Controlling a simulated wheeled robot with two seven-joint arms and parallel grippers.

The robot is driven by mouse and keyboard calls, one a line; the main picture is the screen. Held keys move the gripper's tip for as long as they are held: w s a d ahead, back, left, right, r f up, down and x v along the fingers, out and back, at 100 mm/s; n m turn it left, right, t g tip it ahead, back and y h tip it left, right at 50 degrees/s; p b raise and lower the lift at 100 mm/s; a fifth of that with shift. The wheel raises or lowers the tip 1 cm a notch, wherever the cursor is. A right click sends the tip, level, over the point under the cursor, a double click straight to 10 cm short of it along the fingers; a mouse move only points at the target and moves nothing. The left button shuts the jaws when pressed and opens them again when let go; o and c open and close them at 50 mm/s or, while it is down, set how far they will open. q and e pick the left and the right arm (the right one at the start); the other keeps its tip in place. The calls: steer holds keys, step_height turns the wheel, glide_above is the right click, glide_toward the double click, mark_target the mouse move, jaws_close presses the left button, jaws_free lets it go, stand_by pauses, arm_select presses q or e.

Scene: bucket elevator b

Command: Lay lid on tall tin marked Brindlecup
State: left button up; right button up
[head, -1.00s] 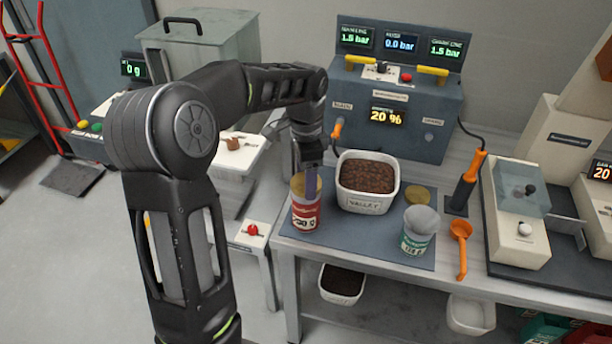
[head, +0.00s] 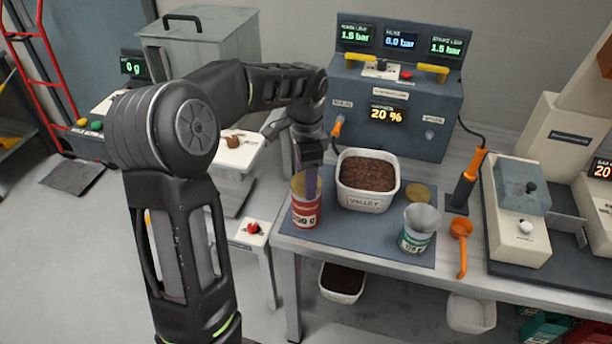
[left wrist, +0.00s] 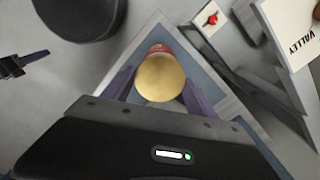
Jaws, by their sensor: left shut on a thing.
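The tall red tin (head: 306,214) stands on the front left of the dark mat. Its name is too small to read. A round gold lid (left wrist: 160,78) lies between the purple fingers of my left gripper (left wrist: 160,92), and the red tin (left wrist: 159,48) shows just past its edge. In the head view my left gripper (head: 311,180) points down at the tin's top, shut on the lid. The lid is over the tin's mouth; whether it touches the rim cannot be told. My right gripper is not in view.
A white bin of brown grounds marked Valley (head: 367,203) stands close right of the tin. An orange scoop (head: 461,235) lies beside the mat (head: 365,240).

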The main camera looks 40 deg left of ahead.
arm_select(q)
steer(key=shift+f, duration=0.25)
stand_by(0.3)
stand_by(0.4)
steer(key=o, duration=1.4)
steer(key=shift+o, duration=0.8)
steer(key=shift+r+p, duration=3.05)
steer(key=shift+r, duration=0.95)
